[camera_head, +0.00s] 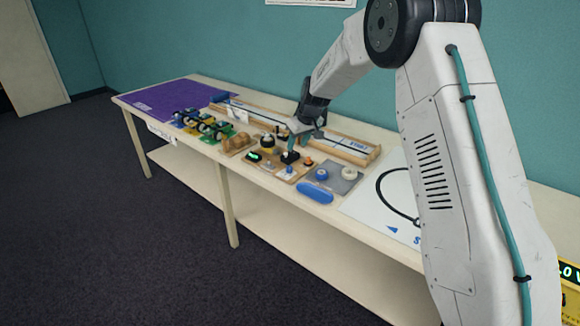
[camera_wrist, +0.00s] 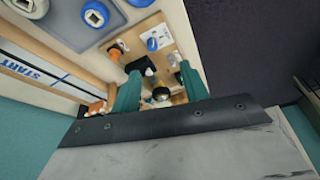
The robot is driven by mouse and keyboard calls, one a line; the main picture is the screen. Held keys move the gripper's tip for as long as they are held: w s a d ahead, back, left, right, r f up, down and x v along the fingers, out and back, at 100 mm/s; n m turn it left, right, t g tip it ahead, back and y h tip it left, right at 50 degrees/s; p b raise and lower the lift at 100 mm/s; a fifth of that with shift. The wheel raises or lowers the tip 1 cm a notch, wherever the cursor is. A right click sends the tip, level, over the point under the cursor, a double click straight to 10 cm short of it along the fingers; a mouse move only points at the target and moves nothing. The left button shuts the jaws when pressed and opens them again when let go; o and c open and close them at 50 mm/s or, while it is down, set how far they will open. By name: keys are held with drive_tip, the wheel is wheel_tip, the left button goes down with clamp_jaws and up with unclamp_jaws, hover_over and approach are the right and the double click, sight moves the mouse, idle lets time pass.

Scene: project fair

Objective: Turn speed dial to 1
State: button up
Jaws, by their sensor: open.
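A wooden control board (camera_head: 279,168) lies on the table and carries several controls. A small white plate with a blue knob (camera_head: 288,171) is at its front edge; this plate and knob (camera_wrist: 153,42) also show in the wrist view. I cannot read any number there, nor tell surely which control is the speed dial. A black-and-yellow round knob (camera_wrist: 161,94) and a black block (camera_wrist: 141,65) are near my fingers. My gripper (camera_head: 298,138) is over the back of the board. Its teal fingers (camera_wrist: 160,73) are apart with nothing clearly held between them.
An orange button (camera_wrist: 115,51) is on the board. A grey mat (camera_head: 346,180) with blue and white round parts lies to the right. A wooden track marked START (camera_head: 360,146) runs behind. Small model cars (camera_head: 203,124) stand left. A blue oval (camera_head: 314,193) lies at the front.

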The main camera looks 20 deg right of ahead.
approach(289, 167)
drive_tip(key=f, duration=0.1)
drive_tip(key=x, duration=0.7)
drive_tip(key=shift+w+a+f, duration=0.1)
drive_tip(key=shift+w+f, duration=0.1)
drive_tip(key=shift+f, duration=0.15)
clamp_jaws()
